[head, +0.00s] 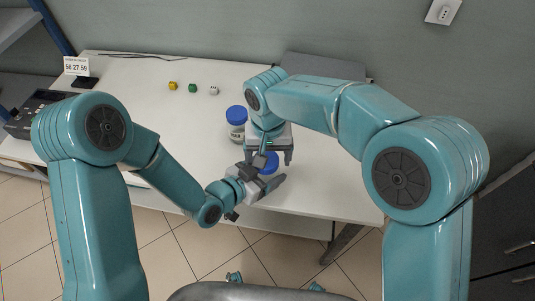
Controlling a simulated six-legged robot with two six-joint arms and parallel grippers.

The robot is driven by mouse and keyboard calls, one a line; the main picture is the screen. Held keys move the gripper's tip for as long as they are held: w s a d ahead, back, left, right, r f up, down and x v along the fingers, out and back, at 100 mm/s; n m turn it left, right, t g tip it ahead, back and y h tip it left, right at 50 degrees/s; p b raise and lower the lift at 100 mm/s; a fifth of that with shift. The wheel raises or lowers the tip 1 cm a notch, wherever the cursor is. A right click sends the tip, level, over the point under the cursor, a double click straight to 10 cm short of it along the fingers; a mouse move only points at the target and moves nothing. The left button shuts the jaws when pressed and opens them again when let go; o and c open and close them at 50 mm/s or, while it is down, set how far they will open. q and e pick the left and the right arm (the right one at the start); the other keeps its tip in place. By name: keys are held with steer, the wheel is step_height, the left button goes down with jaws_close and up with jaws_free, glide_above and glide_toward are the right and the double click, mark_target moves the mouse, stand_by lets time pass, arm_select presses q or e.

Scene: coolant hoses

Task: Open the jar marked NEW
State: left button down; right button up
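One jar with a blue lid (237,115) stands on the white table; its label is too small to read surely.
A yellow, a green and a white die (213,91) lie at the back of the white table (150,85). A small sign (76,66) and a dark device (38,112) are at the left. A grey panel (322,66) is behind my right arm. The table's middle left is clear.

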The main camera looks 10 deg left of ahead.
arm_select(q)
steer(key=shift+d, duration=0.15)
arm_select(e)
steer(key=shift+a, duration=0.2)
step_height(320, 180, up, 4)
steer(key=shift+r, duration=0.25)
arm_select(q)
steer(key=shift+r, duration=0.1)
arm_select(e)
steer(key=shift+d, duration=0.1)
